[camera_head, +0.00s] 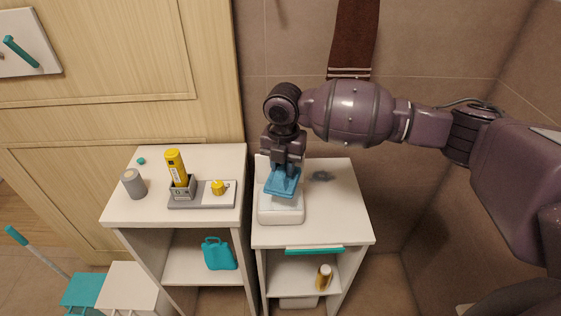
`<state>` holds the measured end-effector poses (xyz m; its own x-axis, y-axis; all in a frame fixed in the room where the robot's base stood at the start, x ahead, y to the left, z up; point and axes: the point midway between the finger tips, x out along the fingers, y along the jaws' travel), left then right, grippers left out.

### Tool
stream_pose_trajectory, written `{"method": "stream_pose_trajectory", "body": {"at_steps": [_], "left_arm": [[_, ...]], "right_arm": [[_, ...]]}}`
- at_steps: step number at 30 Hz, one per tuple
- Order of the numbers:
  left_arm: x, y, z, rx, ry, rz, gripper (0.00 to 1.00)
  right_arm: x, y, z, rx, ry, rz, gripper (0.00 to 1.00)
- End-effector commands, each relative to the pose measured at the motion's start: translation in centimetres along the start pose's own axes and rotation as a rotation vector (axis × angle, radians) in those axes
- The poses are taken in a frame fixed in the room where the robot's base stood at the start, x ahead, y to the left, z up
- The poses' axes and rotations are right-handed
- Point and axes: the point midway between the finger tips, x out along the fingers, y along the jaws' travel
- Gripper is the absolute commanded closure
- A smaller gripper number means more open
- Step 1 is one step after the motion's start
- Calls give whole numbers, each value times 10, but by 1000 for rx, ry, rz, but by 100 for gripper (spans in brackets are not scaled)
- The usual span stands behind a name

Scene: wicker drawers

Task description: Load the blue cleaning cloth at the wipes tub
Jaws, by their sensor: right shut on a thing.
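The blue cleaning cloth (283,184) hangs under my right gripper (283,168), which is shut on it. The wipes tub (280,211) is a white box with a raised back part on the right-hand white cabinet. The gripper and cloth are over the tub from this view, and the cloth covers part of its top. I cannot tell whether the cloth touches the tub. My left gripper is not in view.
The left cabinet (119,210) bears a grey cup (133,184), a yellow bottle (174,166) in a grey holder and a small yellow cup (218,187). A brown towel (354,38) hangs behind my right arm.

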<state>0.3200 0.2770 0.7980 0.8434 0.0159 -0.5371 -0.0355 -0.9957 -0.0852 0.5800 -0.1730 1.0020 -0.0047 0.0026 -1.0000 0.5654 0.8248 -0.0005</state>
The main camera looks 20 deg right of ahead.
Motion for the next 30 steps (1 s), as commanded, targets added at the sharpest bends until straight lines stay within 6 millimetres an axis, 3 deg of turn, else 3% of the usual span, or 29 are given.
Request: {"method": "stream_pose_trajectory", "body": {"at_steps": [12, 20, 30], "left_arm": [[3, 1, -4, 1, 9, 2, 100], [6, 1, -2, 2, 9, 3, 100], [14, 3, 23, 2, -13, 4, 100]], "right_arm": [[1, 8, 7, -289, -5, 0, 92], [5, 9, 8, -319, -5, -1, 92], [31, 9, 8, -316, -3, -3, 92]]}}
